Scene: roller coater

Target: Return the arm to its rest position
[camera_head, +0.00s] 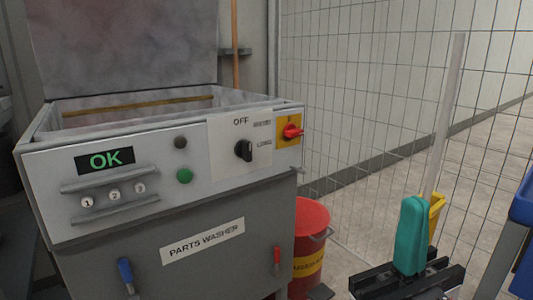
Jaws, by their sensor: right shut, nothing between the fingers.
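My right gripper (412,205) is at the lower right, with teal fingers pointing up from a black body at the bottom edge. The fingers are together and hold nothing. It is to the right of the parts washer (90,230) in the picture and apart from its front panel. My left gripper is not in view.
The washer has a lit OK display (104,160), a black selector knob (243,150) and a red switch (292,131). Its lid is raised. A red bin (311,225) stands beside it. A wire fence (370,90) is behind, and a blue-edged object (523,205) is at far right.

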